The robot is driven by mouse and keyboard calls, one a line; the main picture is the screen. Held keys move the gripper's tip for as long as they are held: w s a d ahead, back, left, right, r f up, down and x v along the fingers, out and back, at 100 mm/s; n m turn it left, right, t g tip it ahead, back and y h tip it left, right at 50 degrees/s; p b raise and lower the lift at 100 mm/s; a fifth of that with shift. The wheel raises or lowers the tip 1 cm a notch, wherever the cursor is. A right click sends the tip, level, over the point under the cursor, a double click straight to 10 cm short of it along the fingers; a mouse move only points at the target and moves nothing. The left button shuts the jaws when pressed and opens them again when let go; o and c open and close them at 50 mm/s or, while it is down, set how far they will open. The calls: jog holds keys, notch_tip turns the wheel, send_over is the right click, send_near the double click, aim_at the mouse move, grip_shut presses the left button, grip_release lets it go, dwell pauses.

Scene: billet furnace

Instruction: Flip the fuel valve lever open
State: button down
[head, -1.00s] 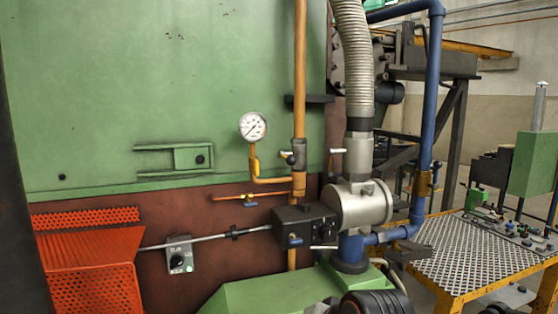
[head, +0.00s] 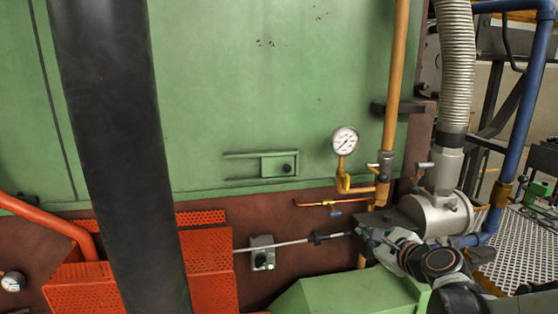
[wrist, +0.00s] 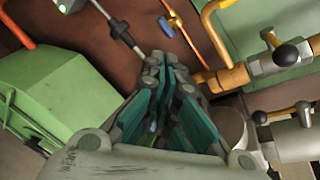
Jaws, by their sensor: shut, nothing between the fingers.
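The frames do not settle which valve is the fuel valve. A lever valve (head: 385,165) sits on the upright orange pipe right of the gauge, and it shows in the wrist view at right (wrist: 285,50). A second short lever (head: 424,165) sits by the grey metal cylinder and shows lower right in the wrist view (wrist: 259,118). A small blue-handled valve (head: 335,210) is on the thin copper pipe, also at top in the wrist view (wrist: 166,27). My gripper (head: 366,235) is shut and empty, below these valves and in front of the dark box. Its fingers (wrist: 165,80) appear apart from the levers.
A pressure gauge (head: 345,140) stands above the orange pipe bend. A switch box (head: 262,252) is on the brown wall. A green housing (head: 345,292) lies below my gripper. A red perforated guard (head: 208,262) is at left, and a blue pipe (head: 525,95) at right.

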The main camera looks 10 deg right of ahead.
aim_at(376, 172)
jog(key=s+d+r+m+t+h+p, duration=0.1)
jog(key=d+r+m+t+h, duration=0.1)
jog(key=d+r+m, duration=0.3)
jog(key=d+m, duration=0.2)
jog(key=d, duration=0.1)
jog(key=shift+s+d+p, duration=0.15)
jog(key=shift+d+p, duration=0.1)
jog(key=shift+p, duration=0.1)
jog(key=w, duration=0.3)
jog(key=w+f, duration=0.1)
jog(key=w, duration=0.6)
jog(key=shift+d+f+p, duration=0.1)
jog(key=shift+f+p, duration=0.1)
jog(key=shift+p, duration=0.15)
jog(key=r, duration=0.1)
jog(key=r+p, duration=0.1)
jog(key=s+r, duration=0.1)
jog(key=shift+a+r, duration=0.35)
jog(key=shift+r, duration=0.05)
jog(key=shift+r+p, duration=0.1)
jog(key=shift+p, duration=0.25)
